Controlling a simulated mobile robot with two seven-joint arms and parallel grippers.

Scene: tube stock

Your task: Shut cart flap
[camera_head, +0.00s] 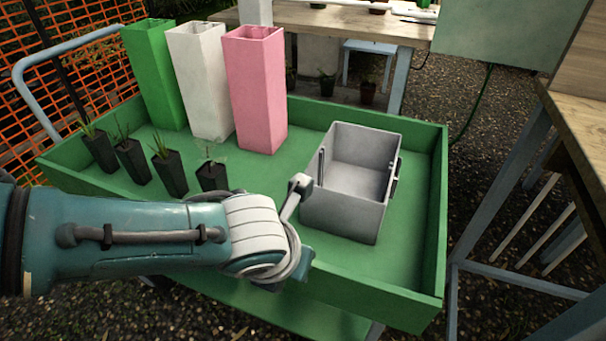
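The green cart (437,220) stands in the middle, with low walls on the sides that show. Its near wall (385,303) looks upright at the right, but my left arm covers much of its left part. I cannot tell which panel is the flap. My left arm reaches in from the left across the cart's near side. The grey tip of my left gripper (300,186) is close to the left side of a grey bin, and I cannot tell whether they touch. Its fingers cannot be made out. My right gripper is out of view.
The open grey bin (345,215) stands in the cart's right half. Green (155,75), white (203,80) and pink (257,90) tall tubes stand at the back. Several black seedling pots (132,160) line the left. A wooden table (580,120) stands close on the right.

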